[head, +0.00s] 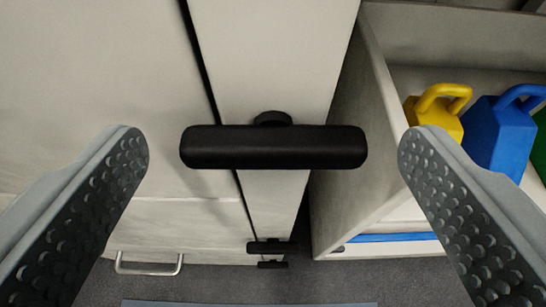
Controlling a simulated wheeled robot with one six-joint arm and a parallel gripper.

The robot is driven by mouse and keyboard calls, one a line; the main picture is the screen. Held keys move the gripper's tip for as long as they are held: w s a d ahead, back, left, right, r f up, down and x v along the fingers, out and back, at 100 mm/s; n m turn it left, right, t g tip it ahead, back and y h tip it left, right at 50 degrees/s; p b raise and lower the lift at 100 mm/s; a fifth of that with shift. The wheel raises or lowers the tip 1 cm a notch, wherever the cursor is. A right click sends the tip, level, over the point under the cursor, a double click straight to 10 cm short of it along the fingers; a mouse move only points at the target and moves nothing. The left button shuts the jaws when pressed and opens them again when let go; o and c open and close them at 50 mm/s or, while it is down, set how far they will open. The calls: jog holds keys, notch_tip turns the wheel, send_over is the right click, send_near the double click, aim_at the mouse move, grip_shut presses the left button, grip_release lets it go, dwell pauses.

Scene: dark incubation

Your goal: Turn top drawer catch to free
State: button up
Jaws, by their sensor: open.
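A black catch (273,147) shows large in the middle of the head view. It is a rounded bar lying crosswise on a narrow pale upright strip (275,60), with a round black hub (272,118) behind it. The bar crosses the dark gap at the strip's left and reaches over the left panel. My gripper (273,150) is open, one padded finger on each side of the bar. Neither finger appears to touch it.
Two smaller black catches (272,246) (272,264) show lower on the strip. A metal handle (149,268) is at bottom left. At right, an open compartment (350,150) holds yellow (433,117), blue (498,130) and green (541,145) handled blocks. Grey floor (250,285) shows below.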

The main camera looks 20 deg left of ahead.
jog(key=c, duration=1)
jog(key=shift+n, duration=0.3)
jog(key=shift+s+a+n+t+h, duration=0.1)
jog(key=shift+a+n+t+h, duration=0.1)
jog(key=shift+n+h, duration=0.35)
jog(key=shift+s+a+n+t+h, duration=0.1)
jog(key=shift+n+t+h, duration=0.2)
jog(key=shift+n, duration=0.35)
jog(key=n+h, duration=0.1)
jog(key=n+t, duration=0.1)
jog(key=n, duration=0.1)
jog(key=shift+a+f+h, duration=0.2)
jog(key=shift+f+h, duration=0.05)
jog(key=shift+h, duration=0.1)
jog(key=n, duration=0.1)
jog(key=n+t, duration=0.1)
jog(key=n+h, duration=0.1)
jog(key=shift+s+a+f+t, duration=0.15)
jog(key=shift+f+t, duration=0.1)
jog(key=shift+t, duration=0.15)
jog(key=shift+f+n+t, duration=0.15)
jog(key=shift+n+t, duration=0.3)
jog(key=shift+n, duration=0.7)
jog(key=shift+f+n+t, duration=0.15)
jog(key=shift+n+t, duration=0.3)
jog(key=shift+n, duration=0.7)
